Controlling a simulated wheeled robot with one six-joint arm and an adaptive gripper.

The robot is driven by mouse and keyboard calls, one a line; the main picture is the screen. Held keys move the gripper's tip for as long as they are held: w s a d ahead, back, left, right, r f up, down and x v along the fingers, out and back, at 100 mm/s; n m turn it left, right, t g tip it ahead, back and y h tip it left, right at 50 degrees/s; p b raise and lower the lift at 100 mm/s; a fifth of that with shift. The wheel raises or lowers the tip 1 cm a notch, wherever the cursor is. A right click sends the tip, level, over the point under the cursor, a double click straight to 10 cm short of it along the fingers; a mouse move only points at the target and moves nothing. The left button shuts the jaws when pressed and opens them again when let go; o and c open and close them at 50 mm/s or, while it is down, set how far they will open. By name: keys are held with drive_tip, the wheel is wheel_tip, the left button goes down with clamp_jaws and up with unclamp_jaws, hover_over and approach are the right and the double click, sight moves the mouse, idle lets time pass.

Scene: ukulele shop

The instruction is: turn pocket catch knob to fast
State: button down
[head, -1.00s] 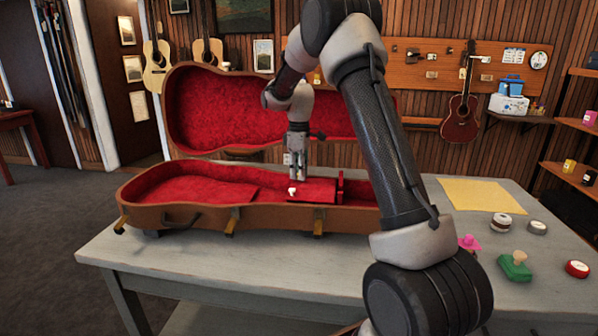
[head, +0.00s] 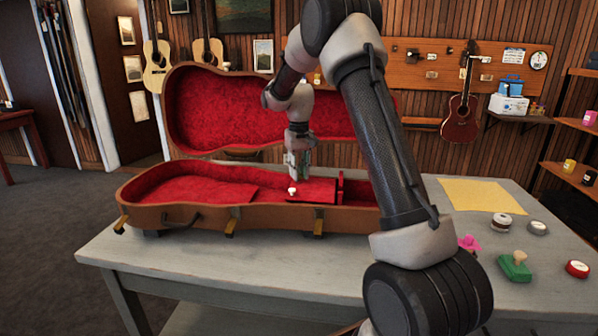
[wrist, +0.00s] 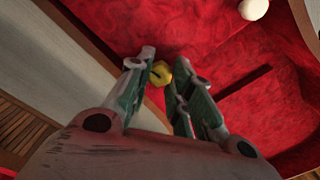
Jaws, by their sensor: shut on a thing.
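The open brown ukulele case (head: 180,216) with red plush lining lies on the grey table. Inside it is a red pocket lid (head: 318,184) with a white round knob (head: 292,191); that white knob also shows at the top of the wrist view (wrist: 254,9). My gripper (head: 299,178) reaches down over the pocket. In the wrist view, my gripper (wrist: 164,72) is shut on a small yellow catch knob (wrist: 160,74) with a dark mark on it. The yellow knob is not visible in the head view. I cannot read any fast marking.
The case lid (head: 240,110) stands open behind my gripper. To the right on the table (head: 400,285) are a yellow cloth (head: 481,195), small round tins (head: 501,221), a green stamp-like block (head: 515,266) and a red tin (head: 577,269).

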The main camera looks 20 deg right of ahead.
drive_tip(key=shift+m, duration=0.9)
drive_tip(key=c, duration=1.2)
unclamp_jaws()
drive_tip(key=shift+c, duration=0.2)
wheel_tip(320, 180, up, 12)
drive_tip(key=shift+w, duration=0.1)
